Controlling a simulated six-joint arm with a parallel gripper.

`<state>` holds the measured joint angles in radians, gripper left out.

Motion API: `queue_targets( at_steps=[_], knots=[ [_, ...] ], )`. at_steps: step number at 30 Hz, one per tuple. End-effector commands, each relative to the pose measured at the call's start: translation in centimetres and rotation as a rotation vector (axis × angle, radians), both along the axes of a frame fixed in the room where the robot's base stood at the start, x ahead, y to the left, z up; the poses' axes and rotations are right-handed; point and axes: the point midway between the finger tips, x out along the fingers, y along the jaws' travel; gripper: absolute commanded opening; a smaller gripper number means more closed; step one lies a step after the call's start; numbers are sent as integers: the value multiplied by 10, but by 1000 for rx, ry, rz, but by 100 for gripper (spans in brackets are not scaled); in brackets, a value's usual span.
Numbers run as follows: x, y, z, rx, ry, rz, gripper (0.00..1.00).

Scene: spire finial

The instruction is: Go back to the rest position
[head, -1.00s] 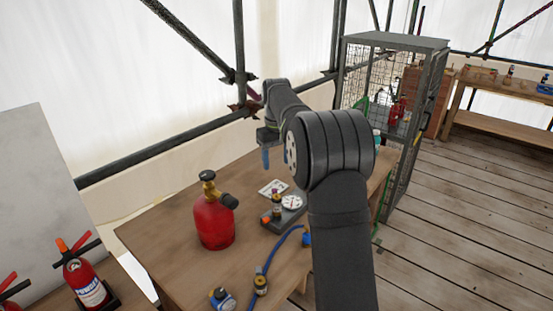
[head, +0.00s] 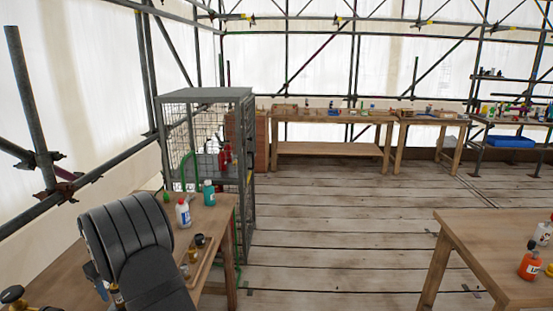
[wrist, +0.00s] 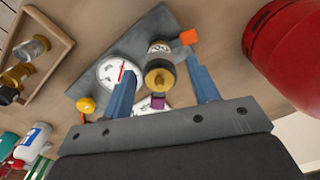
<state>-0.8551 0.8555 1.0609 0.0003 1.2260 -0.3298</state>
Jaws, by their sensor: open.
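My gripper (wrist: 163,72) is open in the wrist view, with its two blue fingers spread apart and nothing held between them. A dark fitting with a brass end (wrist: 158,65) shows between the fingers, apart from both. It stands on a grey plate (wrist: 130,45) with a white dial gauge (wrist: 120,70) and an orange knob. A red cylinder (wrist: 290,50) is to the right of the gripper. In the head view my dark arm is at the lower left, over the wooden bench (head: 50,265), and hides much of it.
A shallow wooden tray (wrist: 48,28) holds brass fittings. A white bottle (head: 183,213) and a teal bottle (head: 208,194) stand on the bench near a wire cage (head: 205,140). Another table (head: 490,240) is at the right. The plank floor (head: 340,215) between is clear.

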Motion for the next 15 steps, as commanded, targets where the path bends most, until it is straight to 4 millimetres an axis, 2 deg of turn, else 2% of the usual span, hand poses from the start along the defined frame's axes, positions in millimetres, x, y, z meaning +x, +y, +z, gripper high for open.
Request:
queue_targets(
  at_steps=[6,15],
  knots=[
    [0,0,-20,1,0,0,55],
    [0,0,-24,1,0,0,55]
  ],
)
